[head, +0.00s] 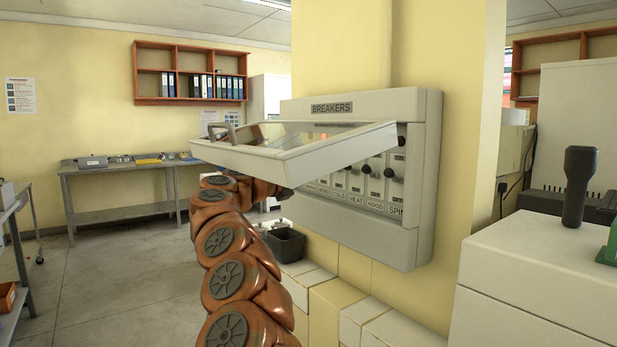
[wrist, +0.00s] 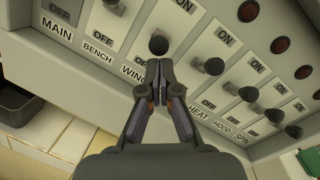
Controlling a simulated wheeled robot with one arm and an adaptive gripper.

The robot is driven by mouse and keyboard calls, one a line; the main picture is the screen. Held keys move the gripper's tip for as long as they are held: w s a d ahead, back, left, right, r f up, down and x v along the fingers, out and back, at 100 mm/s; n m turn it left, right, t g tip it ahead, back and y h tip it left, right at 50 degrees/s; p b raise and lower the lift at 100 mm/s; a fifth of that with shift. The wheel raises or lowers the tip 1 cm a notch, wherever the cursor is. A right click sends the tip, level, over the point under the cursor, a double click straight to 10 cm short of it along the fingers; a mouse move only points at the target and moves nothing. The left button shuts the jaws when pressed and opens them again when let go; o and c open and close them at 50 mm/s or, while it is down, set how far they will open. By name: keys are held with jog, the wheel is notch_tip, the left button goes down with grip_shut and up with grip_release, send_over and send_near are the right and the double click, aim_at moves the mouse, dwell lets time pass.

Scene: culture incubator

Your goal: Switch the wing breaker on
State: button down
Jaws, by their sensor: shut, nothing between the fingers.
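The open breaker panel (head: 432,150) is on a yellow pillar in the head view, with its hinged clear cover (head: 345,150) raised. The wrist view shows the WING label (wrist: 132,71), an OFF marking (wrist: 139,63) above it, and the black round knob of the wing breaker (wrist: 158,45). My gripper (wrist: 159,76) is shut and empty, its tips just below that knob; I cannot tell whether they touch it. In the head view, the cover hides my gripper.
The neighbouring bench knob (wrist: 114,5) and cold knob (wrist: 214,66) are close on either side. Several more levers run right, to SPIN. The raised cover overhangs my arm. A grey-white cabinet (head: 540,270) stands at the right; floor at the left is open.

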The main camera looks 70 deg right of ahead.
jog(key=b+v, duration=0.5)
jog(key=v, duration=0.4)
jog(key=shift+f, duration=0.4)
jog(key=shift+a, duration=0.15)
